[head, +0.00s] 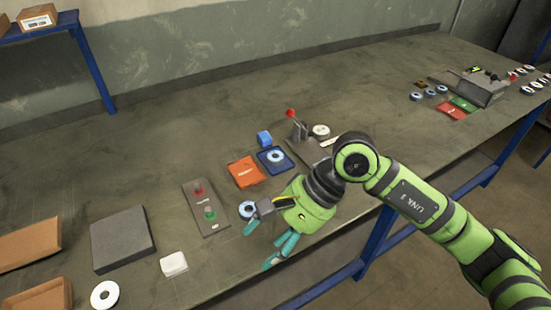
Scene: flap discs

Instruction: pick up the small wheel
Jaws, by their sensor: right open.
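Several small wheel-like discs lie on the workbench, and I cannot tell by size which is the small wheel. A disc with a blue rim and pale centre (247,209) lies flat just beside my right gripper, partly close behind its finger. A similar disc (275,156) rests on a dark blue square plate (263,164). A white disc with a dark hole (105,294) lies at the front left. My right gripper (259,246) has teal fingers spread apart, with nothing visible between them, near the front edge of the bench. My left gripper is out of view.
A grey plate with red and green buttons (205,208) lies left of the gripper. An orange-red plate (246,171), a blue block (264,138) and a red-knobbed lever fixture (300,127) stand behind it. A grey block (121,239) and white piece (173,264) are left. The back middle is clear.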

